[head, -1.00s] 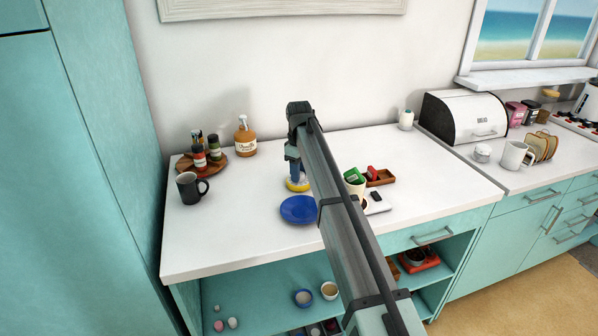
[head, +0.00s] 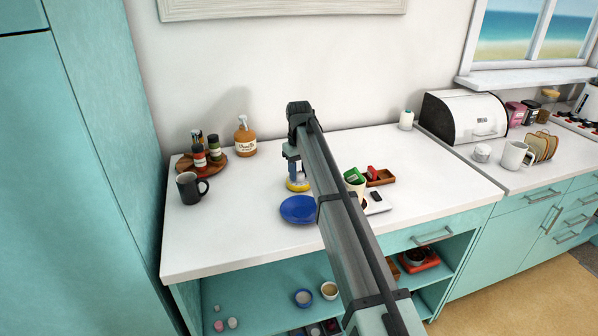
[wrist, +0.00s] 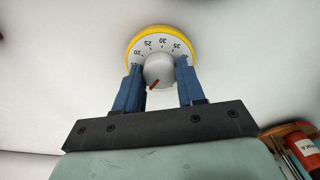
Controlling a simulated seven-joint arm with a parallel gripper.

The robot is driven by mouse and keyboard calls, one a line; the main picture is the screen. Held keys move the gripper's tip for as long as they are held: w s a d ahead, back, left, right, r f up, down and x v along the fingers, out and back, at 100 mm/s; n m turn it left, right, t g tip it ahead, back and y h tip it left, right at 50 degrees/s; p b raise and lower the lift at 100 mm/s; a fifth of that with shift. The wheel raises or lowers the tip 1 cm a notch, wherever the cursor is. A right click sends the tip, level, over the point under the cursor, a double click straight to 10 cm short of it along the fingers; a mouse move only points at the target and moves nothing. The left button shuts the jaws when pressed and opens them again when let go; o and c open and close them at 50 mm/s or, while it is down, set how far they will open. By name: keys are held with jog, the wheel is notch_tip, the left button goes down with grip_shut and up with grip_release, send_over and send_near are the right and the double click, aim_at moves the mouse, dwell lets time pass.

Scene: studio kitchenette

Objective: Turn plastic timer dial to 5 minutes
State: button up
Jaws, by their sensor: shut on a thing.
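The timer is yellow-rimmed with a white numbered face (wrist: 160,44). In the head view the timer (head: 296,186) lies on the counter behind the blue plate, partly covered by my arm. Its pale round knob (wrist: 159,68) has a red pointer mark aimed to the lower left in the wrist view. My gripper (wrist: 159,80) points down at the timer, its two blue fingers on either side of the knob and shut on it. The numbers 20 to 35 or so show at the far side of the face. The near part of the face is hidden by the fingers and knob.
A blue plate (head: 299,210) lies close in front of the timer. A dark mug (head: 188,189) and a round wooden tray (head: 213,170) with bottles stand to the left. A wooden box (head: 381,178) is to the right. The counter between mug and plate is clear.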

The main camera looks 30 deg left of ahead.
aim_at(299, 173)
dwell(0.4)
jog(key=o, duration=1.1)
jog(key=shift+c, duration=0.2)
notch_tip(299, 173, up, 14)
jog(key=shift+f, duration=0.1)
